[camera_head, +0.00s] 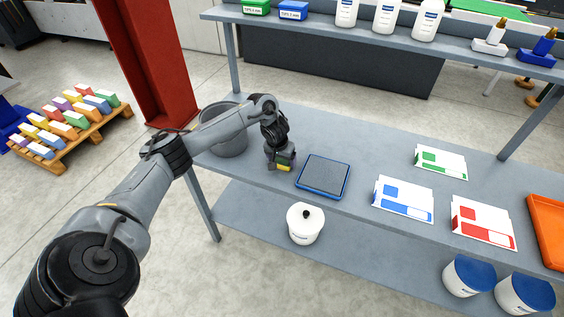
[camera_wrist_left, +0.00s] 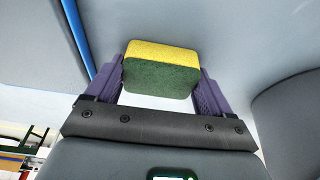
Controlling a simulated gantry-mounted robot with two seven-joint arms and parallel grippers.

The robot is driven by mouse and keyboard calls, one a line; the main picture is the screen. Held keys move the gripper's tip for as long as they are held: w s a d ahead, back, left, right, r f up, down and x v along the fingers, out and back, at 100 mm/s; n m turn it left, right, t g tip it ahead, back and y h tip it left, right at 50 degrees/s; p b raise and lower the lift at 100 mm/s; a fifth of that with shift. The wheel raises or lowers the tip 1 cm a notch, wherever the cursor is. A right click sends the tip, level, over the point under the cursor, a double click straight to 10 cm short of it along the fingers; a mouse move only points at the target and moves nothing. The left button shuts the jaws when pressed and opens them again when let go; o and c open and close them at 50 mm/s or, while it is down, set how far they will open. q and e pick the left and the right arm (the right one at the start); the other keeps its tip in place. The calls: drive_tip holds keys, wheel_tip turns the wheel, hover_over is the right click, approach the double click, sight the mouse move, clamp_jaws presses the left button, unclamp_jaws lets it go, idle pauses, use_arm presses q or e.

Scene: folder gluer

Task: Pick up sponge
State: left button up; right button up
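The sponge is a small block with a yellow layer and a green layer. In the left wrist view the sponge (camera_wrist_left: 160,72) sits between the two purple fingers of my left gripper (camera_wrist_left: 160,80), which press against its two sides. In the head view the left gripper (camera_head: 281,165) points down at the table's front left, and a yellow bit of the sponge (camera_head: 284,168) shows at its fingertips. I cannot tell whether the sponge touches the tabletop. My right gripper is in neither view.
A grey bucket (camera_head: 224,143) stands left of the gripper, and a blue-edged dark pad (camera_head: 323,175) lies just right of it. Flat cartons (camera_head: 403,199) and an orange tray (camera_head: 548,228) lie farther right on the table (camera_head: 350,140). A white tub (camera_head: 305,228) stands on the lower shelf.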

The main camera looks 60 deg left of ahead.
use_arm(q)
drive_tip(key=shift+r, duration=0.15)
drive_tip(key=shift+c, duration=0.2)
drive_tip(key=shift+r, duration=0.45)
wheel_tip(320, 180, up, 3)
drive_tip(key=shift+r+p, duration=0.2)
drive_tip(key=shift+p, duration=0.7)
drive_tip(key=w+d+r+p, duration=0.5)
drive_tip(key=d+r+p, duration=0.1)
drive_tip(key=d, duration=0.4)
drive_tip(key=shift+d+r+p, duration=0.25)
drive_tip(key=shift+d+p, duration=0.05)
drive_tip(key=shift+p, duration=0.45)
drive_tip(key=o, duration=0.4)
drive_tip(key=c, duration=0.3)
